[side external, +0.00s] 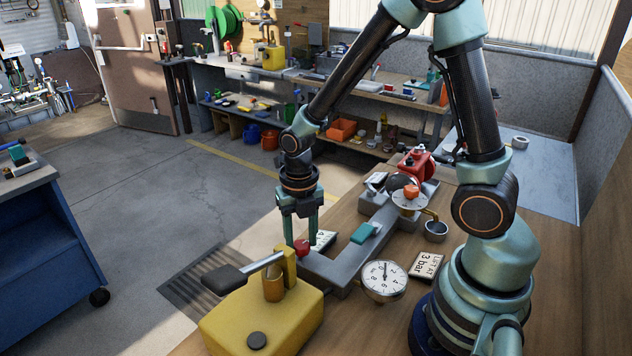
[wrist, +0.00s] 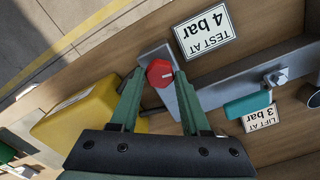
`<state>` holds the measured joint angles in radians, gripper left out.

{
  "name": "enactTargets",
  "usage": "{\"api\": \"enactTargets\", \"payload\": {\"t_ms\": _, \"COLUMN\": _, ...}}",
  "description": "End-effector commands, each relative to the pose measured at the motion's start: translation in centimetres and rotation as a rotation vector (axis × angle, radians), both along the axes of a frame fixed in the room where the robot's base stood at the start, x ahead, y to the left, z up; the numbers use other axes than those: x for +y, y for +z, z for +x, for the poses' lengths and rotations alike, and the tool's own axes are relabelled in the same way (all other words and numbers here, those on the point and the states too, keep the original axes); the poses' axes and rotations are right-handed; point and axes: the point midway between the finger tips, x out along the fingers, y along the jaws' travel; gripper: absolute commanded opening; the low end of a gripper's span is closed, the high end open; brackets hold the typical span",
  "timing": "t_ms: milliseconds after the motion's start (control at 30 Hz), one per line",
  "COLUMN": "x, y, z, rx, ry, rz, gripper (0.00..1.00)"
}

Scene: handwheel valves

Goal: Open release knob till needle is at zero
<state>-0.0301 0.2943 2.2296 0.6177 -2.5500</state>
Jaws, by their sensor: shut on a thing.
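The red release knob (side external: 302,248) sits at the near end of a grey manifold bar (side external: 330,272). In the wrist view the knob (wrist: 159,73) is faceted, with a pale mark on its face. My gripper (side external: 300,241) reaches down from above and is shut on the knob, with one finger at each side; the wrist view shows the fingertips (wrist: 159,80) there too. A round white gauge (side external: 384,281) stands beside the bar. Its dark needle points roughly upward in the side view; the exact reading is too small to tell.
A yellow pump (side external: 264,318) with a black-ended lever (side external: 226,278) stands close beside the knob. A teal handle (side external: 364,233) lies along the bar. An orange-red knob (side external: 411,191) and a metal cup (side external: 436,231) are farther back. A "TEST AT 4 bar" card (wrist: 207,34) lies near the knob.

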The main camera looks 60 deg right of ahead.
Motion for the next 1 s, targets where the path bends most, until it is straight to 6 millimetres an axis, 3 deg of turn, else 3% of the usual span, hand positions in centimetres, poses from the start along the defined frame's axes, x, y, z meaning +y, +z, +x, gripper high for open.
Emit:
{"api": "enactTargets", "payload": {"t_ms": 33, "x": 0.0, "y": 0.0, "z": 0.0, "rx": 0.0, "ry": 0.049, "rz": 0.0, "gripper": 0.06}}
{"api": "enactTargets", "payload": {"t_ms": 67, "x": 0.0, "y": 0.0, "z": 0.0, "rx": 0.0, "ry": 0.063, "rz": 0.0, "gripper": 0.5}}
{"api": "enactTargets", "payload": {"t_ms": 100, "x": 0.0, "y": 0.0, "z": 0.0, "rx": 0.0, "ry": 0.058, "rz": 0.0, "gripper": 0.66}}
{"api": "enactTargets", "payload": {"t_ms": 133, "x": 0.0, "y": 0.0, "z": 0.0, "rx": 0.0, "ry": 0.057, "rz": 0.0, "gripper": 0.74}}
{"api": "enactTargets", "payload": {"t_ms": 500, "x": 0.0, "y": 0.3, "z": 0.0, "rx": -0.001, "ry": 0.054, "rz": 0.0, "gripper": 0.74}}
{"api": "enactTargets", "payload": {"t_ms": 1000, "x": 0.0, "y": 4.7, "z": 0.1, "rx": -0.004, "ry": 0.053, "rz": 0.0, "gripper": 0.74}}
